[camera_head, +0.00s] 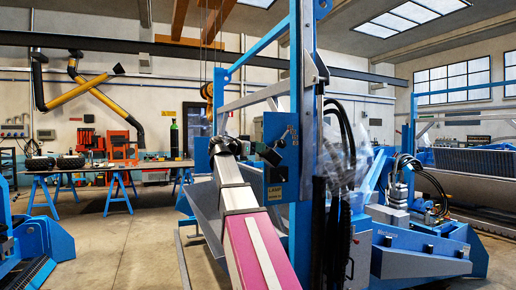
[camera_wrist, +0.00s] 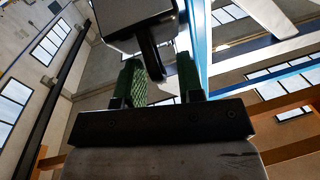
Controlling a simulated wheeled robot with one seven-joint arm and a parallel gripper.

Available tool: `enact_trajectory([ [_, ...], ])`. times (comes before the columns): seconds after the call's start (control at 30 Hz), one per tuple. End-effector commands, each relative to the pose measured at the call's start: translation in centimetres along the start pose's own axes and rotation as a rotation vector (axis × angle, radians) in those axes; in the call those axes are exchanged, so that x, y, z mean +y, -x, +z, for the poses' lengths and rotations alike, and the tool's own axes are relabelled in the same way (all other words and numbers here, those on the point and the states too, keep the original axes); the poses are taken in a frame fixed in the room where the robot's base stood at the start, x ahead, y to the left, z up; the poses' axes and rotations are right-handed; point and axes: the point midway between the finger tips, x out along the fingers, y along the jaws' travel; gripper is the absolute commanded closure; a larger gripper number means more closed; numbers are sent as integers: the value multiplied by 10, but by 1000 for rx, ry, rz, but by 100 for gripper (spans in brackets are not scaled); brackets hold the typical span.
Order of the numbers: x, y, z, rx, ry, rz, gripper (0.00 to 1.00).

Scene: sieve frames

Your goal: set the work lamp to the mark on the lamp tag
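The lamp tag (camera_head: 275,192) is a small plate on the blue upright in the head view. It reads "LAMP", with a second line too small to read. A dark boxy fitting (camera_head: 270,155), which may be the work lamp or its switch, sits just above it. In the wrist view a dark housing (camera_wrist: 135,14) with a short black lever (camera_wrist: 151,64) fills the top. My gripper (camera_wrist: 158,70) has its green fingers apart, one on each side of the lever. I cannot tell whether either finger touches it. The fingertips are hard to make out in the head view.
The blue upright (camera_head: 301,120) with hoses (camera_head: 345,135) stands just right of my arm. A workbench (camera_head: 110,166) on blue trestles is at the back left. Blue machinery (camera_head: 420,255) fills the right. The floor (camera_head: 120,240) at left is clear.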

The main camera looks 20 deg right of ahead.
Motion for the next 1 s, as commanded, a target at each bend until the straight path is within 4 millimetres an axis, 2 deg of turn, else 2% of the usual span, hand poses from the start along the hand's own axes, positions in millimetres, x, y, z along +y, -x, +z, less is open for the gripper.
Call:
enact_trajectory([
  [0.3, 0, -2, 0, 0, 0, 0, 65],
  [0.37, 0, -2, 0, 0, 0, 0, 85],
  [0.4, 0, -2, 0, 0, 0, 0, 98],
  [0.43, 0, -2, 0, 0, 0, 0, 100],
  [0.77, -2, -2, -3, -26, -5, 1, 100],
  [1.0, -5, -3, -18, -146, -26, 14, 100],
])
